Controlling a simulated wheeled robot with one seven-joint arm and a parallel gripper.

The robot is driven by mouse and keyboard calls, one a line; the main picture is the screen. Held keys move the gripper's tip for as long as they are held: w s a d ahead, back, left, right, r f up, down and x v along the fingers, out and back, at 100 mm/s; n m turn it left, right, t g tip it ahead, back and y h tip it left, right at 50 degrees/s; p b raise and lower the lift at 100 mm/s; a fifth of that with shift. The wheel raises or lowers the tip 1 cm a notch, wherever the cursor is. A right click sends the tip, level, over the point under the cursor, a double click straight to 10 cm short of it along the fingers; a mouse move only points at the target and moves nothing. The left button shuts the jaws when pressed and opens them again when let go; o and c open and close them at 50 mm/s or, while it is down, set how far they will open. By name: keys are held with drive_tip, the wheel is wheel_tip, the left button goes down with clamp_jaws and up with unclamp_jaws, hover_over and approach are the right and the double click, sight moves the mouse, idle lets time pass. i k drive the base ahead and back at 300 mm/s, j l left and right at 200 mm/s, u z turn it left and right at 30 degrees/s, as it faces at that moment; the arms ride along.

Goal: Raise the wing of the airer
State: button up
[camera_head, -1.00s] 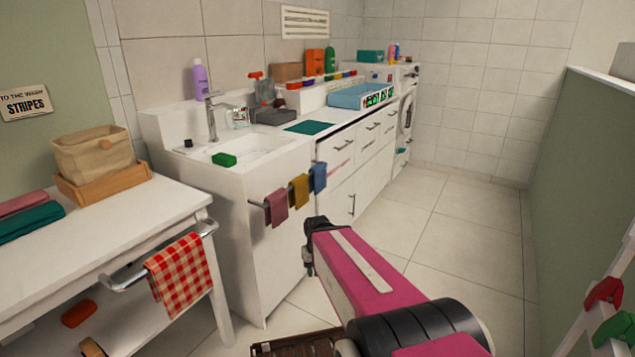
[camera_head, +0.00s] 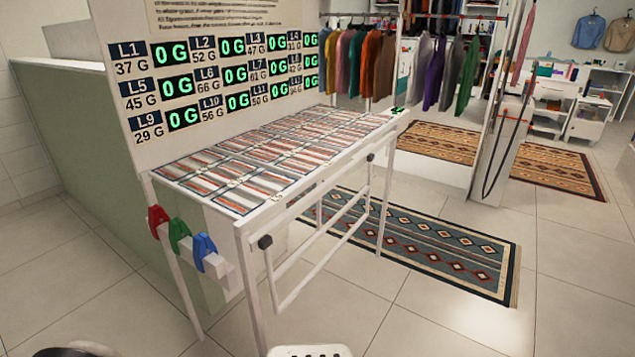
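The airer (camera_head: 238,226) is a white table-like stand in the middle of the view, with striped patterned pads or cloths laid in rows on its top. Its wing (camera_head: 322,238) looks to be the white rail frame hanging down along the near long side, between two black knobs (camera_head: 265,242) at the corners. The wing hangs low, below the top. My gripper is not in view.
Red, green and blue clips (camera_head: 179,236) sit on the airer's left end. A board with green number displays (camera_head: 220,70) stands behind it. A patterned rug (camera_head: 430,245) lies to the right. Bare tiled floor (camera_head: 400,320) is in front. Hanging clothes (camera_head: 370,60) are at the back.

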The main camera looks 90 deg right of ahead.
sight(272, 276)
drive_tip(key=k+j+z, duration=0.1)
drive_tip(key=z, duration=0.4)
drive_tip(key=k+j+z, duration=0.1)
drive_tip(key=z, duration=0.4)
drive_tip(key=k+z, duration=0.1)
drive_tip(key=z, duration=0.4)
drive_tip(key=k+z, duration=0.1)
drive_tip(key=z, duration=0.4)
drive_tip(key=k+z, duration=0.1)
drive_tip(key=z, duration=0.4)
drive_tip(key=k+l+z, duration=0.1)
drive_tip(key=z, duration=0.4)
drive_tip(key=l+z, duration=0.2)
drive_tip(key=z, duration=0.3)
drive_tip(key=j+z, duration=0.1)
drive_tip(key=i+j, duration=0.05)
drive_tip(key=j, duration=0.05)
